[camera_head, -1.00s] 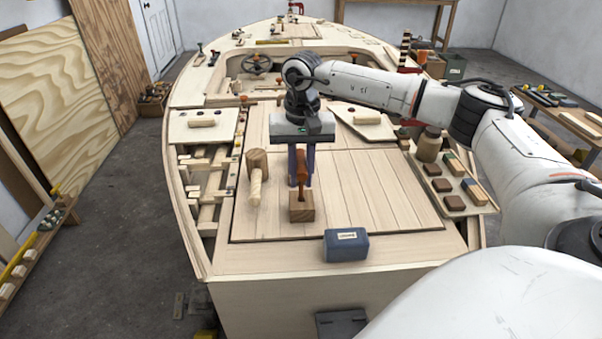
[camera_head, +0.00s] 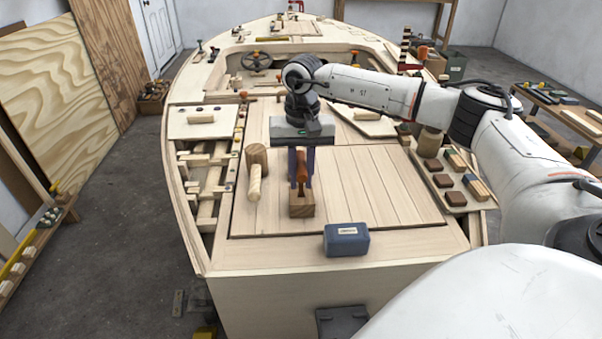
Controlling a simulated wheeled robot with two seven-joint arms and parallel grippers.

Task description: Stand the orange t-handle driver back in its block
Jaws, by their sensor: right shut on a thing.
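The orange t-handle driver (camera_head: 302,165) is upright between the fingers of my right gripper (camera_head: 301,180), which is shut on it. The driver is directly over the small wooden block (camera_head: 301,208) on the deck, and its lower end meets the top of the block in the picture. I cannot tell whether the tip is inside the block's hole or just above it. My left gripper is not in view.
A wooden mallet (camera_head: 256,165) lies just left of the block. A blue-grey box (camera_head: 346,240) sits to the front right. A tray with several dark and coloured blocks (camera_head: 453,196) is at the right. The planked deck (camera_head: 380,190) between is clear.

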